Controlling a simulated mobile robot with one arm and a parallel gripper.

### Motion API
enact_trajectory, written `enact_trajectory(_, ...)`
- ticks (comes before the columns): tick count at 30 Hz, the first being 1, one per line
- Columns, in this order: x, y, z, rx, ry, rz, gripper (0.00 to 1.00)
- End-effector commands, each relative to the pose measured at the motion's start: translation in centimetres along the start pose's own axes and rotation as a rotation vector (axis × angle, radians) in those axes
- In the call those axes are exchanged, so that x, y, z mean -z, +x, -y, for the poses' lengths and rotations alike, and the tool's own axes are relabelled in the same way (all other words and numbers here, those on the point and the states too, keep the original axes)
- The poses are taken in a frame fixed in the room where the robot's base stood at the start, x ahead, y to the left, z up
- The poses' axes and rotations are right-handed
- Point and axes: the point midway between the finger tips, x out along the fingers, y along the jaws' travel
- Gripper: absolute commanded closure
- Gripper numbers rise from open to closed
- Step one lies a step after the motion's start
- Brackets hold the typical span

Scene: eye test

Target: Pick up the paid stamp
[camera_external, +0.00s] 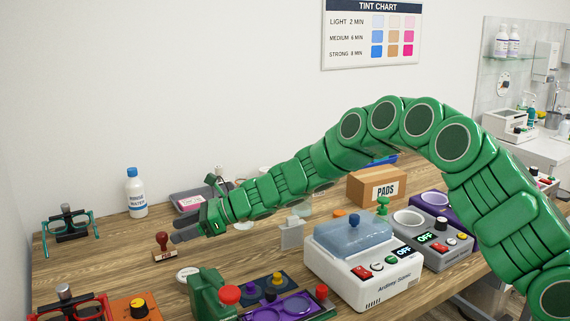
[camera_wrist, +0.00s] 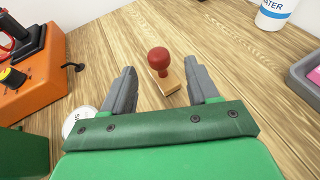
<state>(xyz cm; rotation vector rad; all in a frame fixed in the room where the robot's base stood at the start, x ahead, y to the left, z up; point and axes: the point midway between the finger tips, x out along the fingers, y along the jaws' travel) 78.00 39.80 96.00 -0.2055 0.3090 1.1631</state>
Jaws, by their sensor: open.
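The stamp (camera_external: 163,246) has a dark red knob handle and a light wooden base, and stands upright on the wooden table. In the wrist view the stamp (camera_wrist: 161,66) is between and slightly beyond my two fingertips, with its handle up. The lettering on its base is too small to read for sure. My gripper (camera_external: 180,237) is open and empty, low over the table, just right of the stamp in the external view. In the wrist view my gripper (camera_wrist: 162,78) shows two grey fingers apart, with no clear contact with the stamp.
A white bottle (camera_external: 136,194) and teal glasses (camera_external: 70,230) stand behind and left. A round white lid-like disc (camera_external: 187,274), a green device (camera_external: 211,296) and an orange box (camera_external: 134,308) are in front. A grey tray (camera_wrist: 308,75) is at right in the wrist view. Table left of the stamp is clear.

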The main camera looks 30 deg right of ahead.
Motion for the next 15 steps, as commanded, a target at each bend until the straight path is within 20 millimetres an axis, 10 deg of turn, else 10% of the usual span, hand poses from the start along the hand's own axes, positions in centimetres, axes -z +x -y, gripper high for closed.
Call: enact_trajectory(15,-0.1,3.8,-0.2,-0.003,-0.003,-0.003,0.41)
